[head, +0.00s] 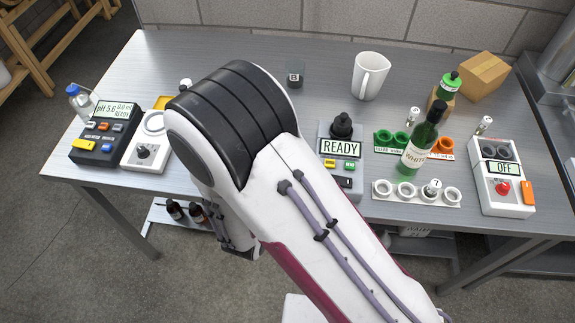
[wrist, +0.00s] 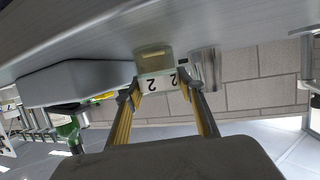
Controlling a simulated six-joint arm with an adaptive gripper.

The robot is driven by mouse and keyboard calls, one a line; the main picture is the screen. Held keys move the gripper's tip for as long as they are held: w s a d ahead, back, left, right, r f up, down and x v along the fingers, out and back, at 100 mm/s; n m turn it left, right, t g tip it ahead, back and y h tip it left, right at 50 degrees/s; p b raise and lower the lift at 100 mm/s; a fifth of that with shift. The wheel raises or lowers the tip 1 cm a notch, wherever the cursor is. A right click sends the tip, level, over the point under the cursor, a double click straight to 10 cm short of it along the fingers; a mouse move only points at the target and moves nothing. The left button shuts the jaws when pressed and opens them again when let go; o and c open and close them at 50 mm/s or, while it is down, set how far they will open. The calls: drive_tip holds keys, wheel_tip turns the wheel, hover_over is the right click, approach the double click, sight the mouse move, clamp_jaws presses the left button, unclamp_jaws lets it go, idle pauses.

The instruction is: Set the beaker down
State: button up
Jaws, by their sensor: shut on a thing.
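In the wrist view, which is upside down, my gripper (wrist: 160,90) is shut on a small clear beaker (wrist: 152,53) with a white label marked 2 and a yellowish tint inside. The beaker is seen against the grey table top (wrist: 100,35); I cannot tell whether its base touches. In the head view my own arm hides the gripper and this beaker. A grey cylindrical vessel (wrist: 205,62) beside the held beaker in the wrist view may be the same one.
A white jug (head: 369,76) stands at the back. A READY device (head: 340,158) with a black knob, a green bottle (head: 419,140), cup racks (head: 404,196) and an OFF device (head: 502,180) stand to the right. A pH meter (head: 106,135) stands left. Bare table shows at the back left.

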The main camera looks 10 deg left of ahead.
drive_tip(key=shift+r, duration=0.2)
wheel_tip(320, 180, up, 10)
drive_tip(key=shift+f, duration=0.2)
idle(0.8)
drive_tip(key=shift+r, duration=0.15)
idle(0.5)
drive_tip(key=shift+r, duration=2.5)
drive_tip(key=w+a+n+y, duration=0.3)
drive_tip(key=w+a, duration=0.7)
drive_tip(key=w, duration=0.4)
drive_tip(key=w+a+n+y, duration=0.2)
drive_tip(key=w+a+y, duration=0.1)
drive_tip(key=w+a, duration=0.9)
drive_tip(key=shift+w+d+f, duration=0.3)
drive_tip(key=shift+f, duration=0.55)
drive_tip(key=shift+w+d+f, duration=0.3)
drive_tip(key=shift+d+f, duration=0.05)
drive_tip(key=shift+f, duration=0.45)
drive_tip(key=shift+w+d+f, duration=0.3)
drive_tip(key=shift+f, duration=0.55)
drive_tip(key=shift+f, duration=3.1)
